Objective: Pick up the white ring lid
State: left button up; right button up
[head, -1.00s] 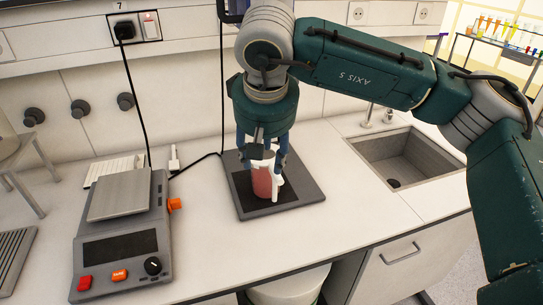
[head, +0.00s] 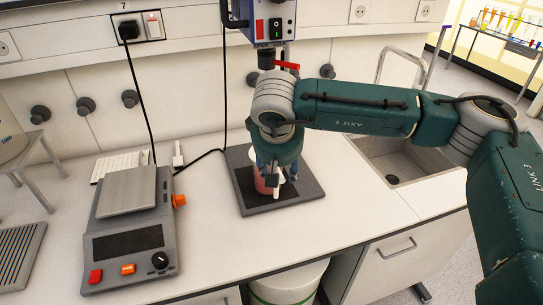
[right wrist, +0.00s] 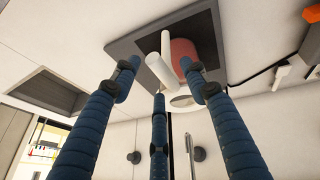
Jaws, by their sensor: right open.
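A pink vessel (head: 261,185) with a white upright tube at its side (head: 277,189) stands on a dark square pad (head: 307,189). In the right wrist view the pink body (right wrist: 184,50) and the white tube (right wrist: 159,68) show near the fingertips. A pale ring-like rim, seemingly the white ring lid (right wrist: 182,101), shows beside them, partly behind the fingers. My right gripper (head: 270,172) points down over the vessel's top with its blue fingers spread; they also show in the right wrist view (right wrist: 161,85). Whether they touch the lid I cannot tell. My left gripper is out of view.
A balance (head: 128,245) with a metal plate stands left of the pad. A blue-grey device (head: 270,22) hangs on the wall behind my arm. A sink (head: 395,165) lies to the right. A black cable (head: 205,157) runs behind. The counter front is clear.

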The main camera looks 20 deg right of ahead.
jog(key=shift+f, duration=0.2)
jog(key=shift+r, duration=0.1)
grip_shut()
